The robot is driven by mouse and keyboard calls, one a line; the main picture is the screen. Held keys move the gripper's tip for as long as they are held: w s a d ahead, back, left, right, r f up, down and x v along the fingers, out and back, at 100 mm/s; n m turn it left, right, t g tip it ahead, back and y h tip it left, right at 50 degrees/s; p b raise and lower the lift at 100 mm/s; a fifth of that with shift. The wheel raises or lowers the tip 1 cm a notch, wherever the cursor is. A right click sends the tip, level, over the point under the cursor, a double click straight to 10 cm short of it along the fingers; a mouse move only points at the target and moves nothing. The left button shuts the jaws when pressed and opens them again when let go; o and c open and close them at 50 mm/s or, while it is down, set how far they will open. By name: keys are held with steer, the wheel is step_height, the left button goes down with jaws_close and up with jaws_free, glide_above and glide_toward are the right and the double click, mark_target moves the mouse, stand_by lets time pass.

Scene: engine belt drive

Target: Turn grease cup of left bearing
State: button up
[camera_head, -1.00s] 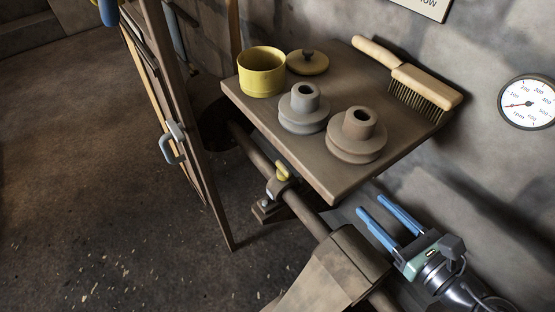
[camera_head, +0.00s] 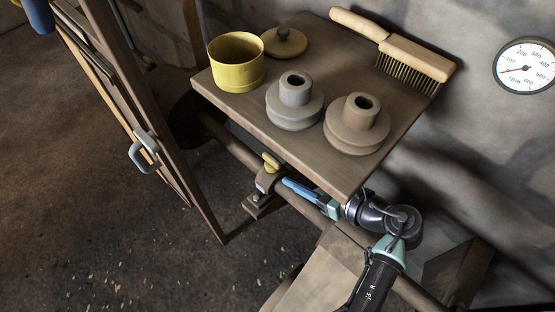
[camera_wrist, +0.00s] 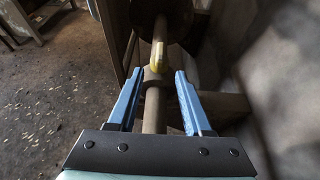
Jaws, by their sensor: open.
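The yellow grease cup (camera_head: 271,162) sits on top of the left bearing (camera_head: 264,185), which carries the brown shaft (camera_head: 230,145) below the shelf. My gripper (camera_head: 288,184) has blue fingers that point left toward the grease cup, with the tips just short of it. In the wrist view the grease cup (camera_wrist: 157,55) shows as a thin yellow piece above the shaft. It lies ahead of and between the two open fingers (camera_wrist: 155,75), apart from both. The fingers hold nothing. The far finger is largely hidden in the head view.
A wooden shelf (camera_head: 225,98) overhangs the shaft close above my gripper. It holds a yellow pot (camera_head: 236,68), a lid (camera_head: 285,42), two stepped pulleys (camera_head: 295,103) (camera_head: 356,128) and a brush (camera_head: 410,62). A wooden frame with a metal handle (camera_head: 143,152) stands at left. A gauge (camera_head: 526,67) hangs on the wall.

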mark_target(275, 161)
steer(key=x, duration=0.4)
steer(key=r+b+x, duration=0.1)
steer(key=x, duration=0.2)
steer(key=shift+w+a, duration=0.2)
steer(key=shift+w, duration=0.05)
jaws_close()
